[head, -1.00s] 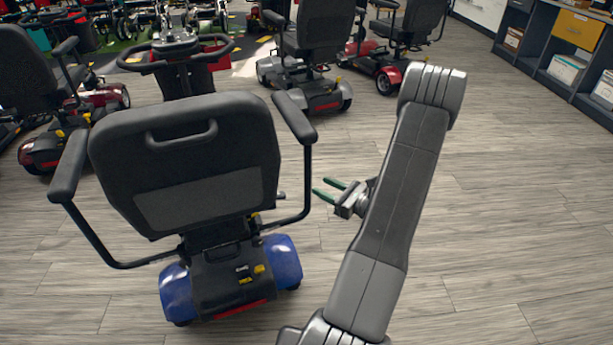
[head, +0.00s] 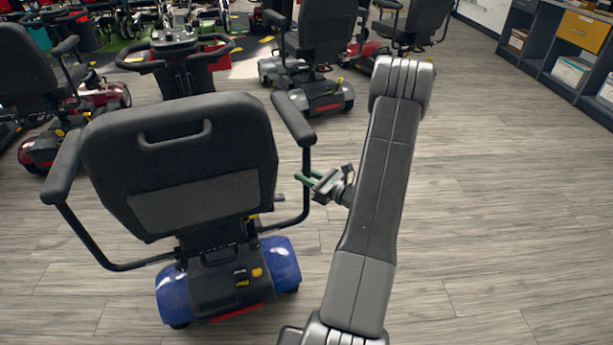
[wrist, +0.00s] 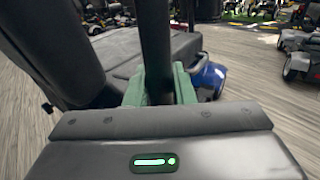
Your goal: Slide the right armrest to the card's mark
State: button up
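The blue scooter (head: 283,265) stands with its back to me. Its right armrest (head: 294,118) has a black pad on a dark tube (head: 306,190) that bends in under the seat. My gripper (head: 306,177) is at the upright part of this tube, below the pad. In the wrist view the green fingers (wrist: 160,86) stand on either side of the dark tube (wrist: 156,40), close to it. They look open around it; firm contact does not show. No card or mark can be made out in either view.
The seat back (head: 180,160) and left armrest (head: 63,165) are left of my gripper. Other scooters stand ahead, including a grey one (head: 318,95). Shelving (head: 560,50) is at the far right. The floor (head: 490,200) right of my arm is clear.

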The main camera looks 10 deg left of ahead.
grip_shut()
jog(key=shift+w+d, duration=0.7)
jog(key=shift+d, duration=0.3)
jog(key=o, duration=0.8)
grip_release()
jog(key=shift+d, duration=0.1)
jog(key=p+v, duration=0.1)
jog(key=v, duration=1.2)
jog(key=shift+s+d, duration=0.2)
jog(key=shift+d, duration=0.15)
jog(key=shift+s+a+b+x, duration=0.1)
jog(key=shift+s+b+x, duration=0.1)
jog(key=shift+x, duration=2.3)
jog(key=shift+s+a+b+x, duration=0.1)
jog(key=shift+s+b+x, duration=0.1)
jog(key=shift+x, duration=2.25)
jog(key=shift+s+a+b+x, duration=0.1)
jog(key=shift+s+b+x, duration=0.1)
jog(key=shift+x, duration=2.3)
